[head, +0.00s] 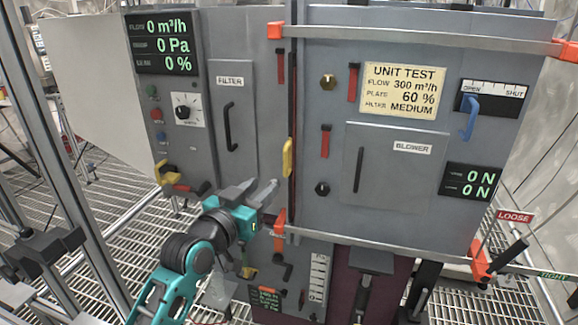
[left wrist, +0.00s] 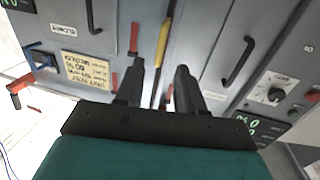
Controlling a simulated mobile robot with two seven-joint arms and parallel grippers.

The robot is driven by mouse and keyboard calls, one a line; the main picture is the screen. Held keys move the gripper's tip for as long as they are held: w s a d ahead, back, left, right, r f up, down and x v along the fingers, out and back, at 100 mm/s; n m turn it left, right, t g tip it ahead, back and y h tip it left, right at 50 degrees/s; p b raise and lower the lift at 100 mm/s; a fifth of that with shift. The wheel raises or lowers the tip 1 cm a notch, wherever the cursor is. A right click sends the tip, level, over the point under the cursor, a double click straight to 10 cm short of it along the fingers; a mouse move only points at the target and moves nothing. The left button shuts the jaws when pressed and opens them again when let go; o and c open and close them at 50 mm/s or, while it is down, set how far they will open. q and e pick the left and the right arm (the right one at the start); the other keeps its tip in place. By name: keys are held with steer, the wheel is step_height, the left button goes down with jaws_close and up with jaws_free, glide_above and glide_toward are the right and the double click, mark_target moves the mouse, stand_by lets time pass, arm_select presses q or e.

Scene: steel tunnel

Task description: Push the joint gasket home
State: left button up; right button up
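A narrow dark seam (head: 292,90) runs down between the left cabinet and the right cabinet. A yellow piece (head: 287,158) stands upright on this seam; I cannot tell whether it is part of the gasket. My left gripper (head: 258,188) is below and left of the yellow piece, apart from it, with its two grey fingers spread and nothing between them. In the left wrist view, which is upside down, the fingers (left wrist: 158,82) point at the seam and the yellow piece (left wrist: 161,42) shows just beyond them. My right gripper is not seen.
Orange-ended clamp bars cross the top (head: 420,37) and bottom (head: 380,247) of the cabinets. The filter door handle (head: 228,127) and a yellow knob (head: 168,172) stick out on the left. A lever (head: 505,252) marked LOOSE is at lower right.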

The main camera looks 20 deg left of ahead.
mark_target(285, 162)
arm_select(q)
steer(key=w, duration=0.4)
steer(key=w+d, duration=0.1)
steer(key=w, duration=0.3)
steer(key=w+d+r, duration=0.1)
steer(key=w, duration=0.4)
steer(key=shift+w+r+b, duration=0.1)
steer(key=shift+b, duration=0.3)
steer(key=shift+c, duration=0.5)
steer(key=c, duration=0.5)
jaws_close()
steer(key=shift+d, duration=0.1)
